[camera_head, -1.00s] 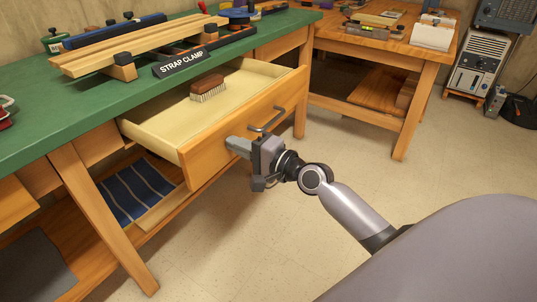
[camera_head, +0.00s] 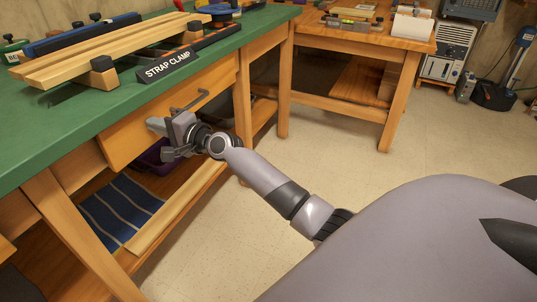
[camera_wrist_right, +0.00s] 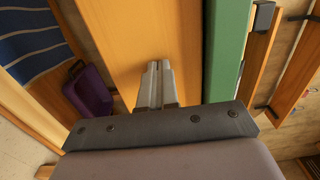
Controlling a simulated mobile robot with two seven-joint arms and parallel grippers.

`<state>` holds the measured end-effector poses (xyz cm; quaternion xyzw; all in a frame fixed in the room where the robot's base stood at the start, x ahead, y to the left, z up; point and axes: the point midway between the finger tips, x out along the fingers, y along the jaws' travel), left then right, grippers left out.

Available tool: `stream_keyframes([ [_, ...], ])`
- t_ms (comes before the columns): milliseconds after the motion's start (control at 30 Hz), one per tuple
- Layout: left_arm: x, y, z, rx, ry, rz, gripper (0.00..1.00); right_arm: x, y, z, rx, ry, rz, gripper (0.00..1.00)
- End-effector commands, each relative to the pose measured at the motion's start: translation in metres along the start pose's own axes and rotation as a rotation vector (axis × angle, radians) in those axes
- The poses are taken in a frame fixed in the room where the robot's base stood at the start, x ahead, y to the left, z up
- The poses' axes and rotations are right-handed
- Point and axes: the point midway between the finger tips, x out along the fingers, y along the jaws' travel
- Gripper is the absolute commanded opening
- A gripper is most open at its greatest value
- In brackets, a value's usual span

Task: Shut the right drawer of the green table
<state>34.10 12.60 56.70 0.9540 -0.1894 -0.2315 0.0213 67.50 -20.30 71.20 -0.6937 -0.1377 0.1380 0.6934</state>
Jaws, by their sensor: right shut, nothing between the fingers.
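The right drawer's wooden front (camera_head: 215,85) sits in under the edge of the green table (camera_head: 75,130), and no drawer interior shows. I cannot tell if it is fully flush. Its dark bar handle (camera_head: 190,101) is on the front. My right gripper (camera_head: 153,124) is shut and empty, its fingertips against or very close to the drawer front, left of the handle. In the right wrist view the closed fingers (camera_wrist_right: 157,72) point at the drawer front (camera_wrist_right: 115,35), beside the green table edge (camera_wrist_right: 226,45). My left gripper is not in view.
Planks and a clamp with a "STRAP CLAMP" sign (camera_head: 166,66) lie on the tabletop. Below, a shelf holds a striped blue cloth (camera_head: 120,210) and a purple bin (camera_wrist_right: 90,92). A second wooden bench (camera_head: 375,42) stands at the back.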

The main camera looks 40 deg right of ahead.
Motion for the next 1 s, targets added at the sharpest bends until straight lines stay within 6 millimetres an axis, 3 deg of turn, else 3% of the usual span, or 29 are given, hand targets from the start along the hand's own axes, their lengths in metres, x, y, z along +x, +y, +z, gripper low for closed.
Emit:
stream_keyframes([
  [1000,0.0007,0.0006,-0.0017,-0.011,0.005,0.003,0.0,0.0078,-0.0032,0.0013,0.002,0.003,-0.007,0.0],
])
